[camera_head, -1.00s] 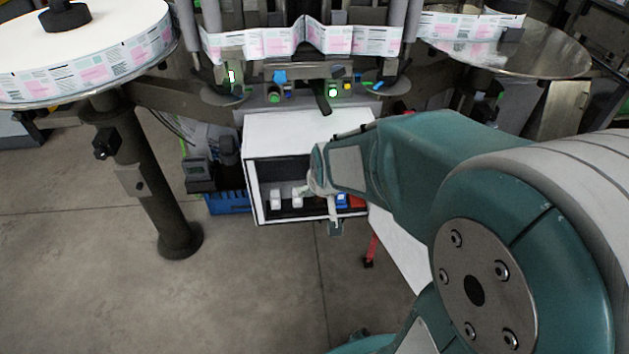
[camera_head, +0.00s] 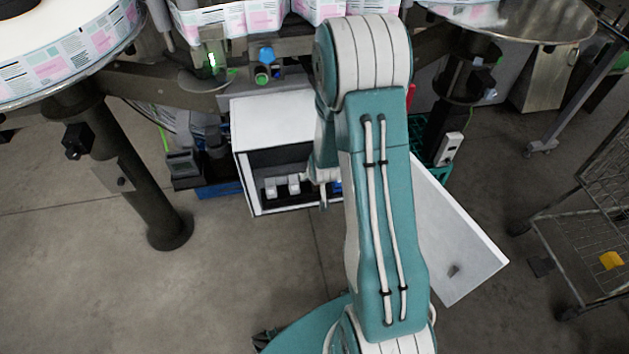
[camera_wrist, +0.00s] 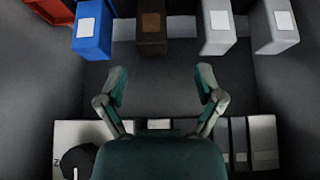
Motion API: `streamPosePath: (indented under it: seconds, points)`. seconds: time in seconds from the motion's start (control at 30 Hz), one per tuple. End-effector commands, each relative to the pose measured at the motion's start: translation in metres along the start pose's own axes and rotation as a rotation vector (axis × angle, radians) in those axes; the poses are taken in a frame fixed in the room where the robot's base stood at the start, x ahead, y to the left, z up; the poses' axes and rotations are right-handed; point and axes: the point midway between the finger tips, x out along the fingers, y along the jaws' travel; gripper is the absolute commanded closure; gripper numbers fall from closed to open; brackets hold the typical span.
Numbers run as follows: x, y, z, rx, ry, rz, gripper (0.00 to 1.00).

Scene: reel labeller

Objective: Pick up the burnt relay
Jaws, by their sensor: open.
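The burnt relay (camera_wrist: 152,28) is the dark brown block with a brown label in the wrist view, at the top centre between a blue relay (camera_wrist: 93,30) and a grey relay (camera_wrist: 216,28). My gripper (camera_wrist: 161,75) is open and empty. Its fingers are apart below the burnt relay in the picture, and the relay is roughly in line with the gap between them. In the head view my arm hides the burnt relay and most of the gripper at the cabinet (camera_head: 243,170) opening.
Another grey relay (camera_wrist: 272,27) and a red block (camera_wrist: 52,10) flank the row. The cabinet walls are close around the gripper. The white door (camera_head: 460,240) hangs open at right. A wire cart (camera_head: 585,230) stands farther right.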

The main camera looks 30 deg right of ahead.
Motion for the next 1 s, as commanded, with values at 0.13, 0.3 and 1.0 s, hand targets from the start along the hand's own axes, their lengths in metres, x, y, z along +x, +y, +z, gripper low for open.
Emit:
streamPosePath:
  seconds: [0.13,0.3,1.0]
  points:
    - [0.016,0.001,0.0,0.001,-0.001,-0.001,0.14]
    - [0.026,0.001,0.0,0.0,-0.001,0.0,0.14]
    - [0.071,0.003,-0.001,0.0,0.0,0.0,0.45]
